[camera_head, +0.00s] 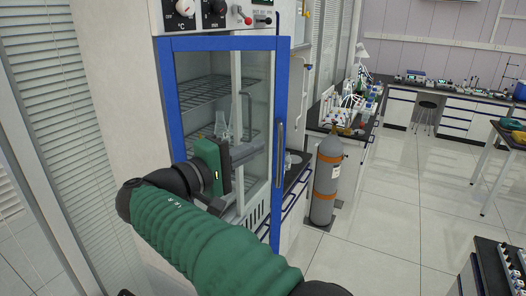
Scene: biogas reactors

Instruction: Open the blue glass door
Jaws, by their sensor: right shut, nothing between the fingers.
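Through the glass I see wire shelves (205,92) and some clear glassware (222,122). My right gripper (252,153) is in front of the glass, left of the handle and apart from it. It is shut and empty. It and my arm hide the lower left of the door.
A grey gas cylinder (325,185) with orange bands stands on the floor right of the cabinet, beside a lab bench (350,130). A control panel (225,12) is above the door. The tiled floor (400,215) at right is mostly clear. Blinds (50,90) hang at left.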

